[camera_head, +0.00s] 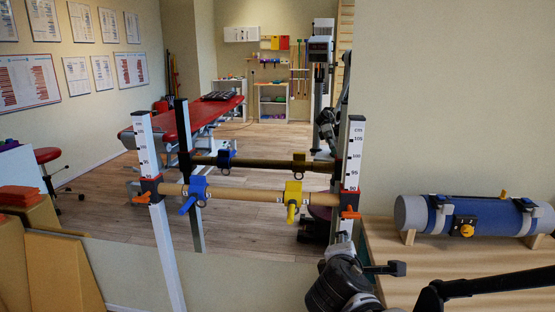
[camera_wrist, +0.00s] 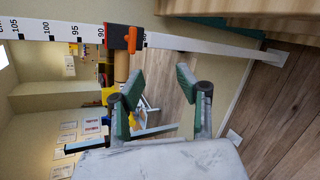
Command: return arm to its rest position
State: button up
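My gripper (camera_wrist: 160,82) shows in the wrist view with its two green-padded fingers apart and nothing between them. Beyond the fingers are a white scale post (camera_wrist: 75,33) with an orange knob (camera_wrist: 131,40) and the end of a wooden bar (camera_wrist: 122,68). The gripper appears apart from them. In the head view, dark and grey parts of my arm (camera_head: 340,284) show at the bottom, right of centre, near the right scale post (camera_head: 353,155). I cannot clearly make out the gripper's fingers there.
Wooden bars (camera_head: 250,193) with blue (camera_head: 197,188) and yellow (camera_head: 293,196) clamps span the posts. A blue-grey cylinder (camera_head: 480,215) lies on a wooden table (camera_head: 400,260) at right. A red treatment couch (camera_head: 195,118) stands behind. Yellow foam blocks (camera_head: 68,275) are at lower left.

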jog(key=s+d+m+g+y, duration=0.2)
jog(key=s+m+g, duration=0.1)
jog(key=s+m, duration=0.6)
jog(key=s+d+m+g+y, duration=0.2)
jog(key=s+m, duration=0.6)
jog(key=m, duration=0.1)
notch_tip(320, 180, up, 11)
jog(key=p, duration=1.2)
jog(key=shift+s+r+m, duration=0.15)
jog(key=shift+s+m, duration=0.25)
jog(key=shift+s, duration=0.05)
